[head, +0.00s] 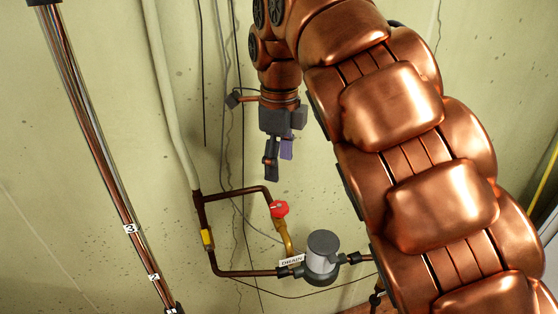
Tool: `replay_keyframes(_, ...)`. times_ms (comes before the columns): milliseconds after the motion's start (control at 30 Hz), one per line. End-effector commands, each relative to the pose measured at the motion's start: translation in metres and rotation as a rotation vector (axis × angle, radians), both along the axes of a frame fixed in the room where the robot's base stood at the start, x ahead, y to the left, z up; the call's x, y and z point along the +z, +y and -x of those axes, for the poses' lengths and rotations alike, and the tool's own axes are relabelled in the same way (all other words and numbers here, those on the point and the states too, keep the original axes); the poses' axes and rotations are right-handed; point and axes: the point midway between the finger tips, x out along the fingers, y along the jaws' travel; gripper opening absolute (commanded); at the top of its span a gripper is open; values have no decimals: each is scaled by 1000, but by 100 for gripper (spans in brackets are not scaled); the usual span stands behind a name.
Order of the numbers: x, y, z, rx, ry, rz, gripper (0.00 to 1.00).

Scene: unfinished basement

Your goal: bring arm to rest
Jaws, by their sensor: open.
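My copper-coloured arm fills the right half of the head view and bends over at the top. My gripper (277,162) hangs from its end, pointing down in front of the pale wall. It is seen nearly side-on, with one dark finger and one purple-grey finger showing. It is open, and nothing shows between the fingers. It is above a red valve handle (280,209) in the picture, apart from it.
Dark pipework (206,235) runs along the wall, with a grey cylindrical unit (322,256) and a tag reading DRAIN (291,260). A pale conduit (172,95) and thin cables run down the wall (70,200). A numbered pole (98,160) slants down the left side.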

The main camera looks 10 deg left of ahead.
Motion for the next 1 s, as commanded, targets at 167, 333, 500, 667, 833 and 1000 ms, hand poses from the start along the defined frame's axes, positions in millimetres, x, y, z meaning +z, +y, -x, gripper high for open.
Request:
replay_keyframes(167,1,-8,1,16,-2,0,68)
replay_keyframes(333,0,-43,4,99,-5,-5,68)
replay_keyframes(500,-6,-91,19,242,-5,-7,68)
replay_keyframes(667,-18,-132,41,395,5,-11,68)
replay_keyframes(833,-36,-170,72,579,17,-18,68)
replay_keyframes(1000,-59,-201,110,790,36,-30,68)
